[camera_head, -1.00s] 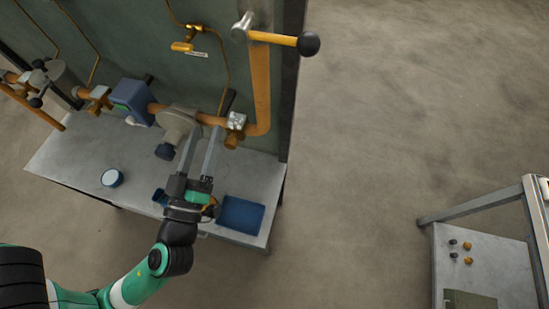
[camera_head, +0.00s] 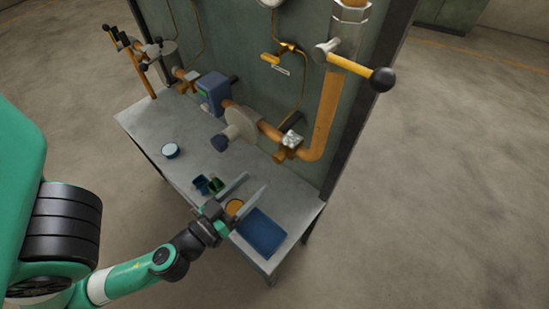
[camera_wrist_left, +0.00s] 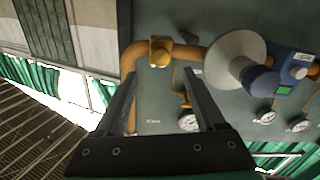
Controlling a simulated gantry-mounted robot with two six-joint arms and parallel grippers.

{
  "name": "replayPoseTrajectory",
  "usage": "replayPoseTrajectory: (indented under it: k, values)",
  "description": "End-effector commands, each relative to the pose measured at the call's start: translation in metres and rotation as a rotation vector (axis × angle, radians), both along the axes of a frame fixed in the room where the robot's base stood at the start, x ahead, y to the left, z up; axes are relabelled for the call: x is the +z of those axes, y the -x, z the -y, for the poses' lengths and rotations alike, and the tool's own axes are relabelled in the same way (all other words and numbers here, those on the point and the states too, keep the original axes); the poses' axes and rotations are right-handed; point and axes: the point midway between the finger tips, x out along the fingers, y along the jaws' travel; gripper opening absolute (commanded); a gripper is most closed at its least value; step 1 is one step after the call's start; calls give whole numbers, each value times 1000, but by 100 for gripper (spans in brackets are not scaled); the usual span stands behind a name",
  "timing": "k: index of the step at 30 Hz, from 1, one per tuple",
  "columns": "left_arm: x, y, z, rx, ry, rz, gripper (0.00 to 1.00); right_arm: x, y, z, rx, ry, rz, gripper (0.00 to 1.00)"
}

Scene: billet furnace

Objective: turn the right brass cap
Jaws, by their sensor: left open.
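The right brass cap (camera_head: 281,155) sits under the orange pipe, by a silver fitting near the pipe's bend. In the left wrist view, a brass fitting (camera_wrist_left: 160,52) that looks like the same one shows ahead, between the fingertips. My left gripper (camera_head: 255,183) is open and empty, over the bench and apart from the cap, on its near side. In the left wrist view, its two fingers (camera_wrist_left: 160,76) are spread wide with nothing between them. My right gripper is in neither view.
The orange pipe (camera_head: 325,120) carries a grey flange (camera_head: 242,122) and a blue meter (camera_head: 212,90). A yellow lever with a black ball (camera_head: 381,79) sticks out above. The bench holds a blue tray (camera_head: 264,234), small cups (camera_head: 215,186) and a round tin (camera_head: 170,151).

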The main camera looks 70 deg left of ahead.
Motion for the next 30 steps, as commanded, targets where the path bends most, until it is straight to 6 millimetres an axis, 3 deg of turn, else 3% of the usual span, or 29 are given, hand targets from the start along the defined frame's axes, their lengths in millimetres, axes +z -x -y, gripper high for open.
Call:
replayPoseTrajectory:
  k: [3,5,12,18,26,30]
  values:
    - [6,-7,-9,11,-4,16,72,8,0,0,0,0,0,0]
    - [15,-18,-15,11,-4,16,72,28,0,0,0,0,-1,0]
    - [11,-63,-41,4,-6,17,72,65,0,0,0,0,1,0]
    - [5,-81,-51,2,-4,15,72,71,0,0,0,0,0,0]
    - [3,-83,-52,2,-4,15,72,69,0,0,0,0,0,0]
    - [3,-82,-52,1,-4,15,50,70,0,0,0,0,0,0]
